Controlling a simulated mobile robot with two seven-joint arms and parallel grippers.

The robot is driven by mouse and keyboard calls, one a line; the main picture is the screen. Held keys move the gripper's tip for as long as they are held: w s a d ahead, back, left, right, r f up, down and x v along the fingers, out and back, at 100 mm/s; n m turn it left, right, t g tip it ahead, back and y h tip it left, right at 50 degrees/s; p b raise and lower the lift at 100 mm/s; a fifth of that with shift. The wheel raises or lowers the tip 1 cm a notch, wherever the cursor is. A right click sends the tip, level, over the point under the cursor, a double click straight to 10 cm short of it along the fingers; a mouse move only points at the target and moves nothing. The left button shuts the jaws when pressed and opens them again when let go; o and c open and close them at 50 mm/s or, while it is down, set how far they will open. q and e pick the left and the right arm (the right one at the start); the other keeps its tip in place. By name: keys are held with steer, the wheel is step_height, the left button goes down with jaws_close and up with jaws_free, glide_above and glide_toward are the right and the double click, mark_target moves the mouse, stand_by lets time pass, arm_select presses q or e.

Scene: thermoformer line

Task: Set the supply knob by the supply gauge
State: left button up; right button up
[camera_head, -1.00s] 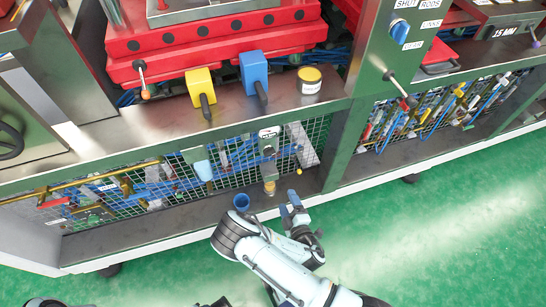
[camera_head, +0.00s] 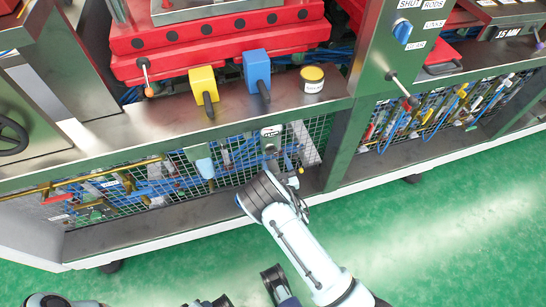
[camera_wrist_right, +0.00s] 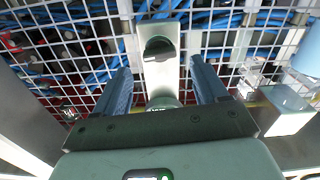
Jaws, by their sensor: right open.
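A dark round knob (camera_wrist_right: 158,48) sits on a pale upright plate in front of the wire mesh in the right wrist view. I take it for the supply knob, but its label is not readable. In the head view the plate's top (camera_head: 270,133) shows above my right wrist, which covers the lower part. My right gripper (camera_wrist_right: 160,68) is open, with its blue fingers on either side of the plate, short of the knob and apart from it. In the head view the gripper (camera_head: 290,178) is largely hidden behind its wrist.
Wire mesh (camera_head: 235,155) with blue cables and pipes lies behind the plate. Above is a metal ledge (camera_head: 150,125) with a yellow block (camera_head: 203,85), a blue block (camera_head: 256,68) and a yellow-topped can (camera_head: 312,78). A green post (camera_head: 350,130) stands right. The green floor (camera_head: 430,240) is clear.

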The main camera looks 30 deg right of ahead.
mark_target(272, 153)
steer(key=shift+x, duration=1.8)
arm_select(q)
steer(key=shift+w+a+f, duration=0.3)
steer(key=shift+w+f, duration=0.05)
steer(key=shift+w, duration=0.2)
arm_select(e)
steer(key=c, duration=1.1)
arm_select(q)
steer(key=shift+s+d+r, duration=0.15)
steer(key=shift+s, duration=0.05)
arm_select(e)
steer(key=shift+o, duration=0.2)
steer(key=shift+n, duration=1.6)
steer(key=o, duration=1.1)
steer(key=shift+c, duration=0.2)
steer(key=shift+s, duration=0.15)
